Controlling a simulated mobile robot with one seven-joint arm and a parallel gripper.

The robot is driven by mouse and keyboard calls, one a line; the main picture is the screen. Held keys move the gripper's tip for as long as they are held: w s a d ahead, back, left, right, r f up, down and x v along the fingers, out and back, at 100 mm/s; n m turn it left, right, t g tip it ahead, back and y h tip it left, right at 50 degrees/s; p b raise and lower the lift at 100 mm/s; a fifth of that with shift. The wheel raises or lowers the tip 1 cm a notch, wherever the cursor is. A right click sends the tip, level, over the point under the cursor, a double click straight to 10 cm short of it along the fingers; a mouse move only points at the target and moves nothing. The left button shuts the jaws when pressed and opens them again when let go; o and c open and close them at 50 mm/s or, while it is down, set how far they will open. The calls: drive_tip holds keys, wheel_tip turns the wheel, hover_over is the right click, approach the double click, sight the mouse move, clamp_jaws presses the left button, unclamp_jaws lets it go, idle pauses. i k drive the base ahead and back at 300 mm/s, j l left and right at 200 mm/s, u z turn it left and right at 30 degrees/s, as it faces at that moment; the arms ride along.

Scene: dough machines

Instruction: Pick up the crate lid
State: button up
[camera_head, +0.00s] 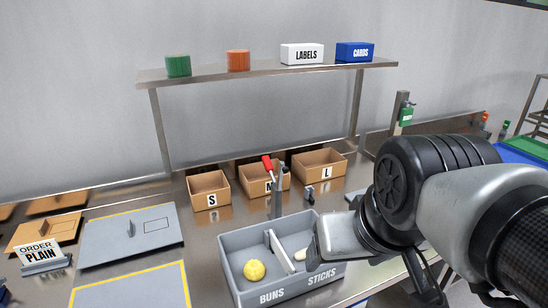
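A flat grey panel that looks like the crate lid (110,246) lies on the steel bench at left. It has a small upright tab and a rectangular outline on top. A grey crate (233,270) stands to its right, open at the top, with compartments marked BUNS and STICKS. A yellow bun (254,270) sits in the BUNS side; a pale piece shows in the STICKS side, partly hidden by my arm. The end of my arm, with my gripper (338,238), is over the crate's right side, well away from the lid.
A grey mat with a yellow border (130,290) lies in front of the lid. An ORDER PLAIN sign (40,255) stands left of it. Cardboard boxes S (211,200), M and L stand behind the crate, below a raised shelf (270,73). A red-handled device (277,195) stands behind the crate.

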sight(104, 241)
drive_tip(key=u, duration=1.25)
drive_tip(key=k+l+z, duration=0.1)
drive_tip(key=l+z, duration=0.4)
drive_tip(key=z, duration=0.15)
